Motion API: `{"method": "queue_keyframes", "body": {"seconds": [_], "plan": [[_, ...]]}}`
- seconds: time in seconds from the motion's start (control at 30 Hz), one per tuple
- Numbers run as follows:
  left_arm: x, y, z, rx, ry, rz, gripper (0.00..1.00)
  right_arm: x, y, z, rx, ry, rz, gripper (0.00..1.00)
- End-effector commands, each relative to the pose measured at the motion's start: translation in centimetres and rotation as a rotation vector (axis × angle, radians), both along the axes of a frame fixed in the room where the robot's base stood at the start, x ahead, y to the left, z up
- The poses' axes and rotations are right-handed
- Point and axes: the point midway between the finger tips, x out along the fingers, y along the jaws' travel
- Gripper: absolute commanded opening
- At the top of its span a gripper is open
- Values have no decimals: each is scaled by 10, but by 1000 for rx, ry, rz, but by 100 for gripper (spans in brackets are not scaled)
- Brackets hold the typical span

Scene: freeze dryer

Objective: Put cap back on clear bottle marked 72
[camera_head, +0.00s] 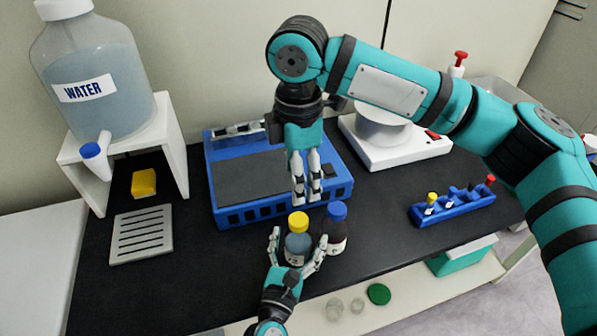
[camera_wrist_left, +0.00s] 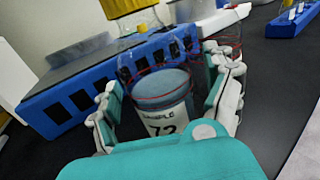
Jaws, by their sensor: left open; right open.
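The clear bottle marked 72 (camera_wrist_left: 160,100) stands on the black bench with blue-grey contents; in the head view its body (camera_head: 297,246) shows below the yellow cap (camera_head: 298,222). The cap (camera_wrist_left: 125,8) is at the bottle's mouth in the left wrist view, cut off by the top edge; I cannot tell whether it is fully seated. My left gripper (camera_head: 297,255) is open, with one finger on each side of the bottle; contact is unclear. My right gripper (camera_head: 306,198) is open and empty, pointing down just above and behind the cap.
A dark bottle with a blue cap (camera_head: 335,228) stands close to the right. A blue device (camera_head: 230,213) is behind. A blue rack (camera_head: 455,208), white balance (camera_head: 400,152) and water carboy (camera_head: 90,70) stand farther off. A grey slotted tray (camera_head: 140,235) is at left.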

Motion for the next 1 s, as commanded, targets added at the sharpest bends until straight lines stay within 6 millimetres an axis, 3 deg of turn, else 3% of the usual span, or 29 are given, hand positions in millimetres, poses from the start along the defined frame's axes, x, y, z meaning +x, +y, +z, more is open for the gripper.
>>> {"method": "queue_keyframes", "body": {"seconds": [0.17,0.6,0.8,1.0], "plan": [[-15,4,-1,3,2,-1,85,0,0,0,0,0,0,63],[-98,28,-1,3,2,-2,85,0,0,0,0,0,0,63],[-114,32,0,0,1,-1,85,0,0,0,0,0,0,63],[-115,33,0,-1,0,0,85,0,0,0,0,0,0,63]]}}
